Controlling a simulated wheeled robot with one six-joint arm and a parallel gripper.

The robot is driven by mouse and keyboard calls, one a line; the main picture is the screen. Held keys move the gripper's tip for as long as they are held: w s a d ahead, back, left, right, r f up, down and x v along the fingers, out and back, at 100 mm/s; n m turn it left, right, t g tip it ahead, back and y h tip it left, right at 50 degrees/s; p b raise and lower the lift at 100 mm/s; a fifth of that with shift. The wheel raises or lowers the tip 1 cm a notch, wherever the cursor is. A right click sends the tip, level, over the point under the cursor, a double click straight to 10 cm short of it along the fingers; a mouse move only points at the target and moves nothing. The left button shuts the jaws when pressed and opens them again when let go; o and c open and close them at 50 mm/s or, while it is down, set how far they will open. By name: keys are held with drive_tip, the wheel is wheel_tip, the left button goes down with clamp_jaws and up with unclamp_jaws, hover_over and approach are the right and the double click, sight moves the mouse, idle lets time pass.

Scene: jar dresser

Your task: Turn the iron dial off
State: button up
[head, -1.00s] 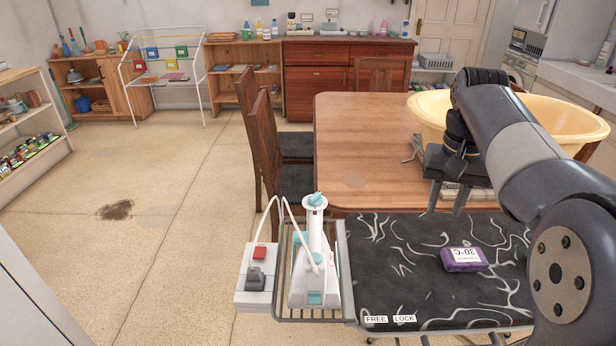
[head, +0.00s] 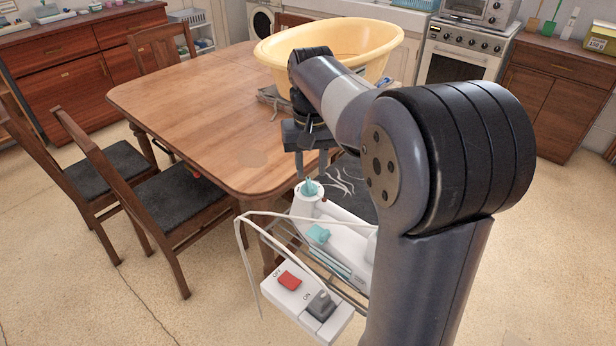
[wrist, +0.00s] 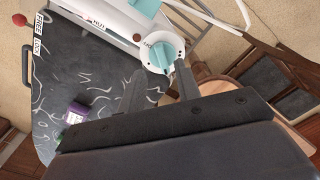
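The white iron (head: 338,222) with teal parts rests on the wire rack beside the dark ironing board. Its teal dial (head: 309,188) sits on the round white end of the iron. In the wrist view my gripper (wrist: 159,72) is open, the dial showing between and just beyond the fingertips. I cannot tell whether they touch it.
A white box with a red switch (head: 290,281) and a grey plug (head: 321,305) is beside the iron, with a white cord. A purple block (wrist: 77,113) lies on the patterned board (wrist: 60,85). The wooden table (head: 190,110) and yellow basin (head: 335,40) stand beyond.

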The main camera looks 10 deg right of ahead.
sight(309, 183)
drive_tip(key=shift+a+f, duration=0.25)
drive_tip(key=shift+f, duration=1.35)
clamp_jaws()
